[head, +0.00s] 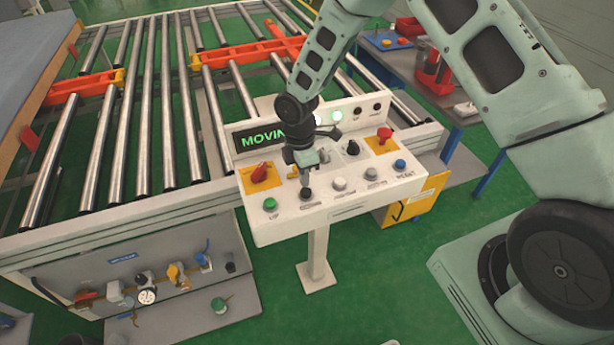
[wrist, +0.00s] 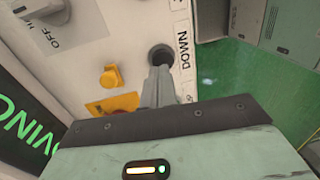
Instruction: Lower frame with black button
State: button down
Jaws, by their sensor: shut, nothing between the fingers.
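The black button (wrist: 161,54), beside the label DOWN, sits on the white control panel (head: 345,208). In the wrist view my gripper (wrist: 160,72) has its fingers together and empty, with the tips at the button and covering part of it. I cannot tell from the picture how far the button is pressed in. In the head view my gripper (head: 306,190) points down at the panel's front row, between the green button (head: 270,204) and a white button (head: 339,184). The panel's display (head: 262,138) shows green letters, partly hidden by my arm, that begin MOVIN. The orange frame (head: 225,56) lies among the metal rollers.
A red switch (head: 260,173) on a yellow plate, a black knob (head: 351,147), a red button (head: 384,134) and a blue button (head: 400,164) are also on the panel. The roller conveyor (head: 140,110) stands behind and left. Green floor is open in front of the panel post.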

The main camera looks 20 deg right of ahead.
jog(key=shift+w+r+b, duration=0.25)
jog(key=shift+r+b, duration=0.55)
jog(key=shift+r, duration=0.05)
notch_tip(320, 180, up, 9)
jog(key=b, duration=0.2)
jog(key=shift+w+b, duration=0.4)
jog(key=shift+w, duration=0.05)
jog(key=shift+a+f, duration=0.1)
jog(key=shift+f, duration=0.05)
jog(key=s+a+r+m+b, duration=0.2)
jog(key=s+a, duration=0.1)
jog(key=s, duration=0.3)
jog(key=s+a+r+m+b, duration=0.2)
jog(key=s+a, duration=0.1)
jog(key=s, duration=0.3)
jog(key=s+d+m+t+b, duration=0.1)
jog(key=s+m+b, duration=0.3)
jog(key=s, duration=1.3)
jog(key=shift+d+m+y, duration=0.15)
jog(key=shift+m+y, duration=0.25)
jog(key=shift+m, duration=0.7)
jog(key=shift+f, duration=0.1)
